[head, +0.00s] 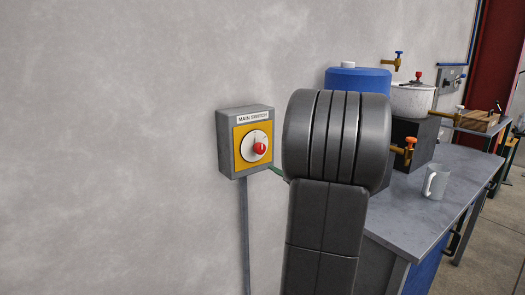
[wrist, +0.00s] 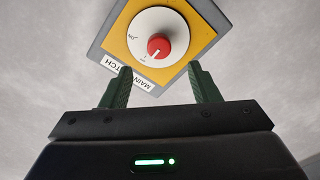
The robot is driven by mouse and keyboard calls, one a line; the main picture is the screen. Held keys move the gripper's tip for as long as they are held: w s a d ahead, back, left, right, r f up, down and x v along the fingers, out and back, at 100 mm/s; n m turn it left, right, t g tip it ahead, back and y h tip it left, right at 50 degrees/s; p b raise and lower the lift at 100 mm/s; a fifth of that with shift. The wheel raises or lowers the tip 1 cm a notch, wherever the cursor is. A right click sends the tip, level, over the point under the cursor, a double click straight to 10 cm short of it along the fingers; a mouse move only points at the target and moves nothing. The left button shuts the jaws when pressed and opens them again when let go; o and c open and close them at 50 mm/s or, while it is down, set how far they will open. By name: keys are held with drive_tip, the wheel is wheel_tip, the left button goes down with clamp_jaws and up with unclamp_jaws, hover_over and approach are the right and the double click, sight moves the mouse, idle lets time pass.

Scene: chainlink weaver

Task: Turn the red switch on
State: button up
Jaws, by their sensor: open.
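The red switch (head: 260,148) is a red knob on a white round dial, set on a yellow plate. The plate is on a grey wall box (head: 224,148) labelled MAIN SWITCH. In the wrist view the red knob (wrist: 159,46) and its dial show upside down at the top, with small marks around the dial that are too small to read surely. My gripper (wrist: 160,80) is open and empty. Its two green fingers point at the box, one on each side below the knob in the picture, apart from it.
A grey conduit (head: 245,235) runs down the wall from the box. The wall left of the box is clear.

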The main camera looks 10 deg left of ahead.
sight(262, 150)
drive_tip(key=x, duration=0.9)
drive_tip(key=shift+r+p, duration=0.1)
drive_tip(key=shift+p, duration=0.2)
drive_tip(key=c, duration=1)
